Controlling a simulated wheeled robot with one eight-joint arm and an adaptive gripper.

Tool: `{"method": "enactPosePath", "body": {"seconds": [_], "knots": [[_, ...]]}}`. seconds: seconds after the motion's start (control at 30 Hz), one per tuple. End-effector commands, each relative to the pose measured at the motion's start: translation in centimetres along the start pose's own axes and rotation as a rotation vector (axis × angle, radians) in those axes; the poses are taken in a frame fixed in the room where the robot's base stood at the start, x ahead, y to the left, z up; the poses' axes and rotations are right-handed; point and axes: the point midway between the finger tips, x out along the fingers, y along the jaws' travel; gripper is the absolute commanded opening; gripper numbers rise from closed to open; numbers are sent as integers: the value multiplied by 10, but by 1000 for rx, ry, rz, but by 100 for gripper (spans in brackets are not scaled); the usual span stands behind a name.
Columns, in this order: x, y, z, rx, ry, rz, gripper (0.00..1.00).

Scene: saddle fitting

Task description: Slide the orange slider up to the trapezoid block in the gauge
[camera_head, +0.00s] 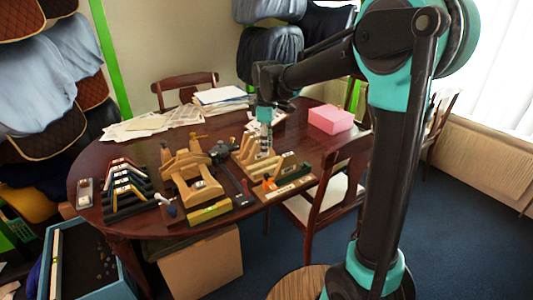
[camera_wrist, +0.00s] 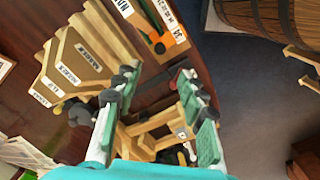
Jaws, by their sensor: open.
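The gauge (camera_head: 297,188) is a long flat board with white labels at the table's front edge, and part of it shows at the top of the wrist view (camera_wrist: 176,52). The orange slider (camera_head: 268,184) sits near the gauge's left end; in the wrist view it is a small orange piece (camera_wrist: 160,46). A dark green piece lies along the gauge, but I cannot tell if it is the trapezoid block. My gripper (camera_head: 265,120) is open and empty, above the stepped wooden block. In the wrist view its spread fingers (camera_wrist: 155,80) frame tabletop and part of a wooden frame.
The stepped wooden block (camera_wrist: 75,62), with labels, stands beside the gauge. A wooden frame (camera_head: 192,172) and dark rack (camera_head: 127,187) stand further left. A pink box (camera_head: 331,119) and papers (camera_head: 150,124) lie behind. A chair (camera_head: 325,190) is close to the front right edge.

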Motion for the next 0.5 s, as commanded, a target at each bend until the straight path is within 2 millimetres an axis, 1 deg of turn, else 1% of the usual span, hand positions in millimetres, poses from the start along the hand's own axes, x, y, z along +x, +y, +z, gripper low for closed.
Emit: {"method": "enactPosePath", "body": {"seconds": [0.27, 0.3, 0.4, 0.5], "knots": [[-3, 0, 0, 0, 0, 0, 41], [-3, 0, 0, 0, 0, 0, 40], [-1, -2, -2, -15, -8, 3, 27], [5, -10, -9, -82, -50, 20, 15]]}}
